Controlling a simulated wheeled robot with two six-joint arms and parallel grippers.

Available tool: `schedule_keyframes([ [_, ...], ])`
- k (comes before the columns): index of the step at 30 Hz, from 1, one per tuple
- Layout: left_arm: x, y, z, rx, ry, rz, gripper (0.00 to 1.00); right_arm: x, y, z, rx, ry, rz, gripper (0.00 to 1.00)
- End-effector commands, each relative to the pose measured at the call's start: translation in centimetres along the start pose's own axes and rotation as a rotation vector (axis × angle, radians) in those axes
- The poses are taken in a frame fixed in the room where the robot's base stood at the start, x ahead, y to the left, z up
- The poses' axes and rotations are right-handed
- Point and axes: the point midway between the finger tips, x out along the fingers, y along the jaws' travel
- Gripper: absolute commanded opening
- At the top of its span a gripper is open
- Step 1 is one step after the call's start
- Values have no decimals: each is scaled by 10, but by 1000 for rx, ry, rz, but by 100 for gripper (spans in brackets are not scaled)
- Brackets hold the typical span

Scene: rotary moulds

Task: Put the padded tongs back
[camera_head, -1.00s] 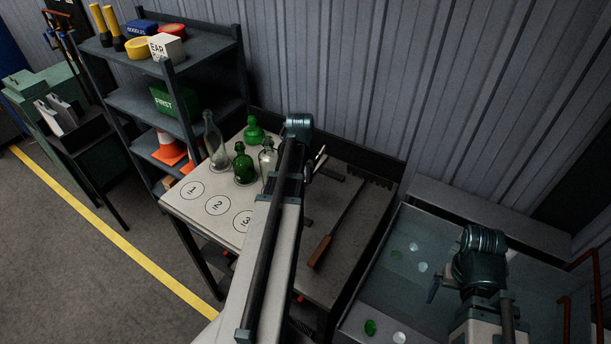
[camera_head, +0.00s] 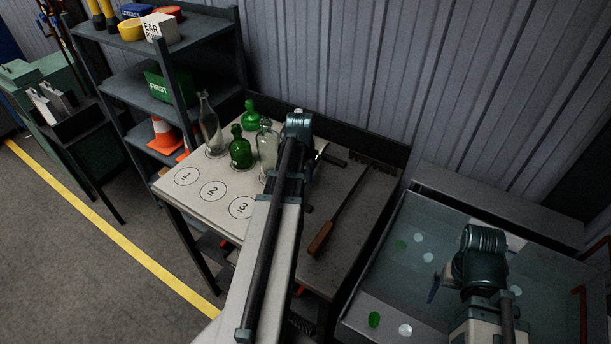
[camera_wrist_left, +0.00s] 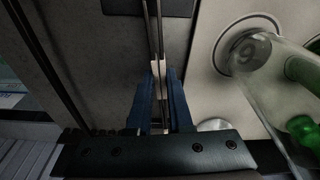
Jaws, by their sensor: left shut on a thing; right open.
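In the left wrist view my left gripper (camera_wrist_left: 158,100) is shut on the padded tongs (camera_wrist_left: 152,30). They show as two thin dark rods close together, with pale parts between my blue fingers. In the head view my left wrist (camera_head: 297,128) is over the workbench, right of the bottles; its fingers and most of the tongs are hidden behind my arm. I cannot tell whether the tongs touch the bench. My right gripper (camera_head: 478,272) is open over the water tank at the right; its fingers are mostly hidden.
Green bottles (camera_head: 240,153) and clear bottles (camera_head: 209,130) stand on the pale board (camera_head: 170,197) with numbered circles, close to my left arm. A wooden-handled tool (camera_head: 321,237) lies right of my arm. A shelf (camera_head: 145,88) stands behind left. The tank (camera_head: 395,290) holds glass pieces.

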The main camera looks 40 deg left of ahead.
Motion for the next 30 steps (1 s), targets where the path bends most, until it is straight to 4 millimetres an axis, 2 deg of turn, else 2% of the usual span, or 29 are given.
schedule_keyframes([
  [22, 12, 0, 2, 0, 0, 0, 0, 12, -1, -1, 0, 0, 0, 100],
  [23, 11, 0, 2, 0, 0, 0, 20, 12, -1, -1, 0, 0, 0, 100],
  [27, 11, 0, 2, 0, 0, 0, 45, 11, -1, -1, 0, 0, 0, 100],
  [30, 11, 0, 2, 0, 0, 0, 46, 11, -1, -1, 0, 0, 0, 100],
])
